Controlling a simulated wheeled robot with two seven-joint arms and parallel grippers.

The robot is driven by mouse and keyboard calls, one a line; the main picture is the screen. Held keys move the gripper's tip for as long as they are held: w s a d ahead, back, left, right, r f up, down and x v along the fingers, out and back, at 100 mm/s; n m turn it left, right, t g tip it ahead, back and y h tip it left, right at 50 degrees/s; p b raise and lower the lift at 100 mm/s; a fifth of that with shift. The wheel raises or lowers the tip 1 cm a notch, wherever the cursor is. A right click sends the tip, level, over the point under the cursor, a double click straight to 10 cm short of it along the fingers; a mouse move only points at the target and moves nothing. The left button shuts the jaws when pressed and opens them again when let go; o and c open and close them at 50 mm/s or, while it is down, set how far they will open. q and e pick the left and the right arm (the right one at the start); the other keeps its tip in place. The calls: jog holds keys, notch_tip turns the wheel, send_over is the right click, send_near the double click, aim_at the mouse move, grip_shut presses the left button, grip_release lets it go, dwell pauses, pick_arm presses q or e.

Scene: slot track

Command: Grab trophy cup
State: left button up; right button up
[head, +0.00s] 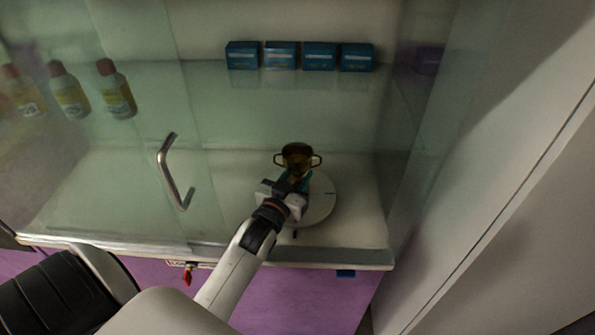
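The trophy cup (298,155) is dark bronze with two side handles. It stands upright in the glass cabinet, at the round white disc (322,203) on the cabinet floor. My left gripper (291,184) reaches into the cabinet from the lower left and is at the lower part of the cup. The gripper covers the cup's stem and base. A teal patch shows between the gripper and the cup; I cannot tell what it belongs to. The fingers are too small and hidden to show whether they are closed on the cup. My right gripper is not in view.
A sliding glass door with a metal handle (171,172) covers the cabinet's left part. Several blue boxes (281,55) and several yellow bottles (117,91) stand on the upper glass shelf. A red-tagged key (188,274) hangs at the front edge. The right cabinet wall is close.

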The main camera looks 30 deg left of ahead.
pick_arm(q)
grip_shut()
jog(key=shift+r, duration=0.1)
